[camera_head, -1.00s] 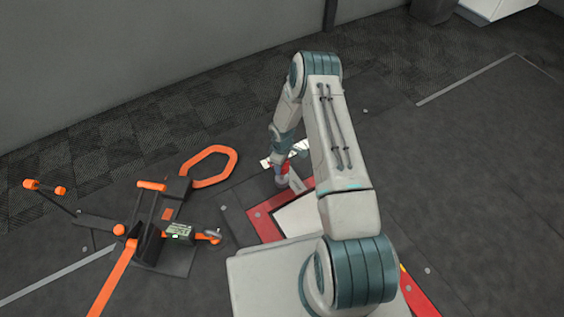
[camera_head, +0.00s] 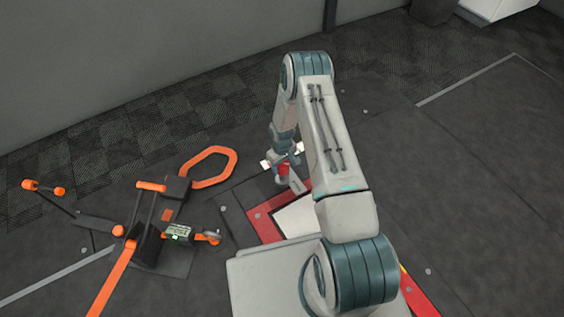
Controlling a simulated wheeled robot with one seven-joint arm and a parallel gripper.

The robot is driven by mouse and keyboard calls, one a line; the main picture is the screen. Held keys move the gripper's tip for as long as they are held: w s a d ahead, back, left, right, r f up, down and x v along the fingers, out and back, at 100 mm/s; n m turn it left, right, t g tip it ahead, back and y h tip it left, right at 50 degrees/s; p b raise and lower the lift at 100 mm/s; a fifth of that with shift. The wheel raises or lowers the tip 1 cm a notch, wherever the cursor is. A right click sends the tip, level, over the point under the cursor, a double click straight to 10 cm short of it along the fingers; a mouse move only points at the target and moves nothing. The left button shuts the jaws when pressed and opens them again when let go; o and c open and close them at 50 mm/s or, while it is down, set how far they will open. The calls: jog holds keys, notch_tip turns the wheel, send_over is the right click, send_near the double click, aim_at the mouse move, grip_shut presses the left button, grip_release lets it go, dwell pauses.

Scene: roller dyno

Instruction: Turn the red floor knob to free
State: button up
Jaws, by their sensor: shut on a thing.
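The red floor knob (camera_head: 283,169) shows as a small red piece on a grey base, close to the red-edged floor plate. My gripper (camera_head: 283,162) is down over the knob, with a pale jaw part showing on either side. It is shut on the knob. My arm hides part of the area to the right. The knob's markings and pointer are too small to read.
A dark stand with orange handles and a small display box (camera_head: 179,233) is to the left. An orange loop (camera_head: 209,166) reaches near the knob. A red-edged plate (camera_head: 263,224) lies below the knob. Open dark floor lies to the right.

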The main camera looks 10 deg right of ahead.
jog(key=shift+s, duration=0.1)
jog(key=o, duration=1)
jog(key=shift+r, duration=0.15)
notch_tip(320, 180, up, 14)
jog(key=p, duration=0.5)
